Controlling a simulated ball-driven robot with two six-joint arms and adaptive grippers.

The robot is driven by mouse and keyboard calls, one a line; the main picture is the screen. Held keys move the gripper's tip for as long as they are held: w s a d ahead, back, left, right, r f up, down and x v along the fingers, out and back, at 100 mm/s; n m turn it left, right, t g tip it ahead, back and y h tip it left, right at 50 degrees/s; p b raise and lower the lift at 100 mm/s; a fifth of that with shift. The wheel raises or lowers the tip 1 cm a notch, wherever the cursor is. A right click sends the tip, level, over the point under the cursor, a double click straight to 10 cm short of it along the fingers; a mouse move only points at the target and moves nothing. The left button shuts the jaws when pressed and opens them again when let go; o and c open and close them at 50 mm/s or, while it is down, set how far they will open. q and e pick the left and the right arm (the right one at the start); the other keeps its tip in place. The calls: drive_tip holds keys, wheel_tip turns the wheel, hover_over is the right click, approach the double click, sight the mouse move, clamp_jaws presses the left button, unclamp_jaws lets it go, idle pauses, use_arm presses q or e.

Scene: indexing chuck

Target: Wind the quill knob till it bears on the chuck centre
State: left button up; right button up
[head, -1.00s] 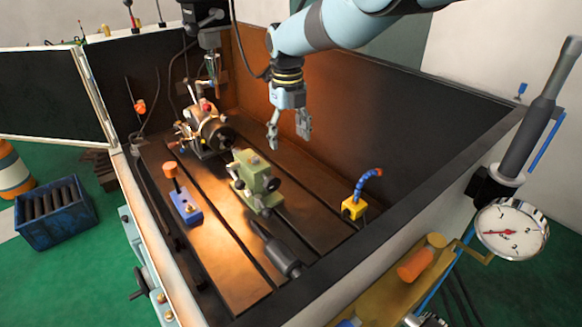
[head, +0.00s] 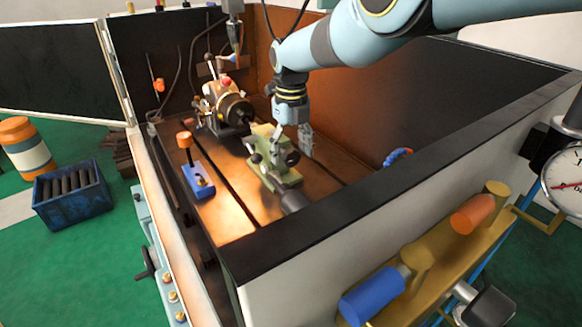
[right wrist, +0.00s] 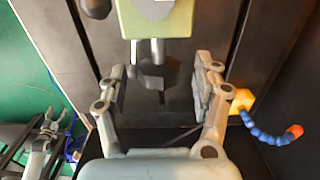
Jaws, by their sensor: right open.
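The green tailstock (head: 275,160) stands on the slotted bed, facing the dark round chuck (head: 234,108). In the right wrist view the tailstock body (right wrist: 155,18) is at the top, with the dark quill knob (right wrist: 153,75) on a metal shaft below it. My right gripper (head: 293,142) is low over the tailstock. In its wrist view my right gripper (right wrist: 163,80) is open, one finger on each side of the knob, with gaps visible. My left gripper (right wrist: 55,116) appears small at lower left in that view, fingers apart. The quill tip's contact with the chuck centre cannot be made out.
A blue block with an orange-topped post (head: 198,180) stands left of the tailstock. A blue hose with an orange tip (right wrist: 275,135) rises from a yellow base at right. The enclosure's dark front rim (head: 330,210) borders the bed. A dial gauge (head: 566,180) is at far right.

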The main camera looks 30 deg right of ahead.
drive_tip(key=shift+f, duration=0.5)
use_arm(q)
drive_tip(key=shift+a+f, duration=0.25)
drive_tip(key=shift+f, duration=0.15)
drive_tip(key=shift+a, duration=0.1)
use_arm(e)
drive_tip(key=c, duration=1.2)
drive_tip(key=y+b, duration=0.1)
drive_tip(key=b, duration=0.1)
drive_tip(key=y+b, duration=0.1)
drive_tip(key=b, duration=0.1)
drive_tip(key=y+b, duration=0.1)
drive_tip(key=b, duration=0.2)
drive_tip(key=shift+d+f+g+y, duration=0.25)
drive_tip(key=shift+f+g+y, duration=0.05)
drive_tip(key=shift+f+y, duration=0.1)
drive_tip(key=shift+r, duration=0.3)
use_arm(q)
wheel_tip(320, 180, down, 7)
drive_tip(key=shift+s, duration=0.35)
use_arm(e)
drive_tip(key=shift+y, duration=0.3)
